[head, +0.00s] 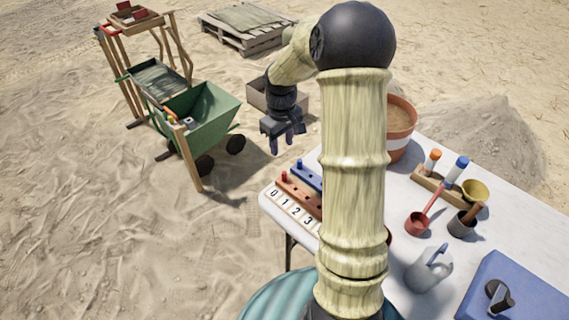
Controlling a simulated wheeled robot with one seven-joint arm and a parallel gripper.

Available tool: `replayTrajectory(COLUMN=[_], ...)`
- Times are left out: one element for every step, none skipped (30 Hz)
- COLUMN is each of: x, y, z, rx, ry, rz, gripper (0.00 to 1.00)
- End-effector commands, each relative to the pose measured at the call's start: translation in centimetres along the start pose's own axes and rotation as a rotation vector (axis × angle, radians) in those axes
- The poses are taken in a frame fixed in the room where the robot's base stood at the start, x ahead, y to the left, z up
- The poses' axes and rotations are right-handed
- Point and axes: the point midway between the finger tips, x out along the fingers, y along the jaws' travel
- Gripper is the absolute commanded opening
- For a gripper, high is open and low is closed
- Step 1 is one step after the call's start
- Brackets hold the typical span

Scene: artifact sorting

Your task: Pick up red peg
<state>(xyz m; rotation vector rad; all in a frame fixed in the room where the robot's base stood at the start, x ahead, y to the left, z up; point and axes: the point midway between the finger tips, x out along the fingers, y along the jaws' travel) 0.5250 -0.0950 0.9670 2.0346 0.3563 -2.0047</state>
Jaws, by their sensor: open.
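A small red peg (284,176) stands upright at the left end of a red-brown strip (301,195) on the white table. A blue strip (309,177) lies behind it, with a small blue peg (299,163) at its left end. My gripper (285,146) is open and points down, with nothing seen between its fingers. In the picture it is above the pegs, apart from them. My arm hides the right ends of both strips.
A number strip (291,208) lies along the table's front left edge. A terracotta pot (400,128), scoops, a rack (428,181) with capped tubes, a grey jug (428,270) and a blue case (515,295) occupy the right side. A green cart (205,115) stands on the sand at left.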

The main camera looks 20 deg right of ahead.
Motion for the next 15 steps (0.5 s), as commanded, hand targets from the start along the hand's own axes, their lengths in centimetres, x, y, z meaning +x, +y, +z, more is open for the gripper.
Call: replayTrajectory(x=[-1.1, -1.1, -1.2, -1.2, -1.2, -1.1, -1.0, -1.0, -0.9, -0.9, -0.9, -0.9, -0.9, -0.9, -0.8], y=[1.1, 1.5, 1.9, 2.1, 2.2, 2.3, 2.3, 2.3, 2.3, 2.3, 2.3, 2.3, 2.3, 2.3, 2.2], z=[-0.4, -0.6, -0.7, -0.7, -0.8, -0.8, -0.8, -0.8, -0.8, -0.8, -0.8, -0.8, -0.8, -0.8, -0.8], rx=[-0.008, -0.015, -0.020, -0.023, -0.027, -0.029, -0.030, -0.030, -0.030, -0.030, -0.030, -0.029, -0.029, -0.029, -0.029], ry=[-0.006, -0.008, -0.011, -0.012, -0.013, -0.013, -0.014, -0.014, -0.014, -0.013, -0.013, -0.013, -0.013, -0.013, -0.014], rz=[-0.008, -0.011, -0.015, -0.016, -0.016, -0.017, -0.017, -0.017, -0.016, -0.016, -0.016, -0.016, -0.016, -0.016, -0.016], gripper=[0.41, 0.41, 0.41, 0.41, 0.41, 0.41, 0.41, 0.41, 0.41, 0.41, 0.41, 0.41, 0.41, 0.41, 0.41])
